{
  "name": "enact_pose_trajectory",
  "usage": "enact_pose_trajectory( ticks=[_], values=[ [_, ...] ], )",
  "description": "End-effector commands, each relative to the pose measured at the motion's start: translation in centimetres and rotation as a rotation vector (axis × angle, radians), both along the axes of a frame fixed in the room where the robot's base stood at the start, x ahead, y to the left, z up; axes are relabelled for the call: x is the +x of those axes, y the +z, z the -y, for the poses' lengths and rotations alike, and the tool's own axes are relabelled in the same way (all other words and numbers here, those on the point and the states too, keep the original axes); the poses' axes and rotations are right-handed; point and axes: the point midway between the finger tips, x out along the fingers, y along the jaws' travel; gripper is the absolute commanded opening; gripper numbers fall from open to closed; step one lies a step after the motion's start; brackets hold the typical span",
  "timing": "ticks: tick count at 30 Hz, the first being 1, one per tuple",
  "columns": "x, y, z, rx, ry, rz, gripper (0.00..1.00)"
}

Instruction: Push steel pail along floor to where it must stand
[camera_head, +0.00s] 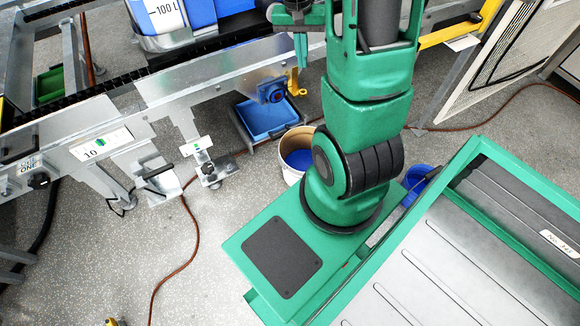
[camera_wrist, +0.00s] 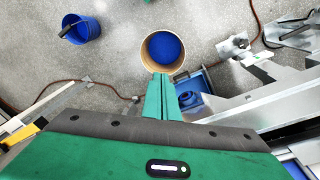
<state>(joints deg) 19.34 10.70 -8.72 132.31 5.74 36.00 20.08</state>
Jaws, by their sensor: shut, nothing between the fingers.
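No pail that looks plainly of steel shows. A round pail (camera_head: 289,173) with a pale outside, tan inner wall and blue contents stands upright on the floor, partly hidden by my arm in the head view. The wrist view shows it from above, with its tan rim (camera_wrist: 144,50). My gripper (camera_wrist: 162,76) is shut and empty, its green fingers together. The tips reach the pail's lower rim in the wrist picture; I cannot tell whether they touch it. In the head view my gripper (camera_head: 301,62) shows beyond the pail, pointing down.
A blue bucket (camera_wrist: 88,30) stands apart on the floor; it shows partly beside my arm (camera_head: 418,176). A blue tray (camera_head: 262,118) lies beyond the pail by the conveyor frame (camera_head: 215,92). A red-brown hose (camera_head: 192,240) crosses the floor. Open floor (camera_wrist: 130,15) lies between the buckets.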

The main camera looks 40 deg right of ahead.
Motion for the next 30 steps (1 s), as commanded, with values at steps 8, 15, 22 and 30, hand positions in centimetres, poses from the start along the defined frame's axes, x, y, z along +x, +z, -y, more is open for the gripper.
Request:
enact_pose_trajectory(
  ticks=[8, 15, 22, 30],
  values=[
    [4.7, -9.4, 3.2, -0.01, -0.118, 0.0, 0.0],
    [7.2, -18.8, 5.1, -0.006, -0.225, 0.016, 0.0],
    [7.9, -28.7, 5.9, 0.011, -0.334, 0.032, 0.0],
    [6.6, -41.0, 5.3, 0.043, -0.48, 0.053, 0.0]
  ],
)
